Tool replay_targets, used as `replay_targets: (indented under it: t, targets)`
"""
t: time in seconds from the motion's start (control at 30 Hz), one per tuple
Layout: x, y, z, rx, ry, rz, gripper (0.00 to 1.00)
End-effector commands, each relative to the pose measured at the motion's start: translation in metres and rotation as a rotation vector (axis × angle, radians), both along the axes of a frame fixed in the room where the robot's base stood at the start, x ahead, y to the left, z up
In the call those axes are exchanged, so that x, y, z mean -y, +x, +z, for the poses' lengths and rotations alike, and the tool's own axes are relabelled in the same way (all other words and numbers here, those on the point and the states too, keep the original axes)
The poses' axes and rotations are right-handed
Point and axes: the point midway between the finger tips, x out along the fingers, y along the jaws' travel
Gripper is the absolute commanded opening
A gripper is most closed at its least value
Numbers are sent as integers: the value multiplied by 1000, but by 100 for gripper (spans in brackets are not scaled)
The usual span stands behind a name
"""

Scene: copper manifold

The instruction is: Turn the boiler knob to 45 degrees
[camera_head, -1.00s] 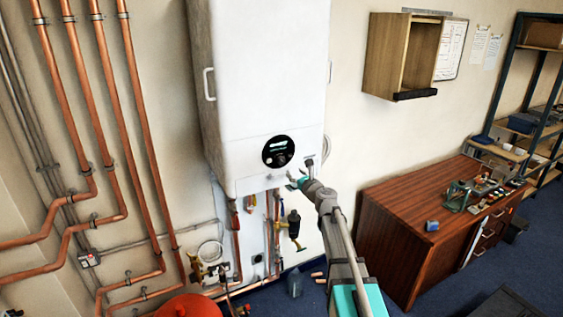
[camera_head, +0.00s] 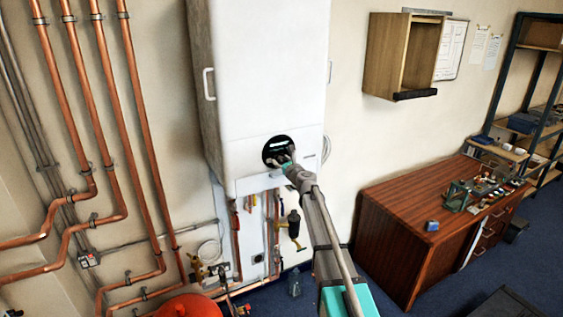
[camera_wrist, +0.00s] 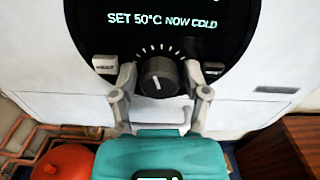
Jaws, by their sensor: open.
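The boiler (camera_head: 262,80) is a tall white cabinet on the wall, with a round black control panel (camera_head: 270,146) low on its front. In the wrist view the panel's display (camera_wrist: 162,19) reads "SET 50°C NOW COLD". Below it is a dark round knob (camera_wrist: 160,77) with a pale pointer line and tick marks above it. My gripper (camera_wrist: 160,84) is open, with one finger on each side of the knob. Whether the fingers touch it I cannot tell. In the head view my gripper (camera_head: 284,158) covers the panel's lower right part.
Small buttons flank the knob, a left one (camera_wrist: 105,64) and a right one (camera_wrist: 213,69). Copper pipes (camera_head: 107,120) run down the wall at left. A red vessel (camera_head: 190,306) stands at the bottom. A wooden bench (camera_head: 385,225) is at right, below an open wall cabinet (camera_head: 390,55).

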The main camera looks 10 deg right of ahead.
Motion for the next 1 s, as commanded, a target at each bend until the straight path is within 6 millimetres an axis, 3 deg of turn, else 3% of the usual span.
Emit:
replay_targets:
  t: [0.27,0.6,1.0]
  targets:
    - [0,0,0,0,0,0,61]
    - [-1,0,0,0,0,0,0]
    - [-1,0,0,39,-121,0,0]
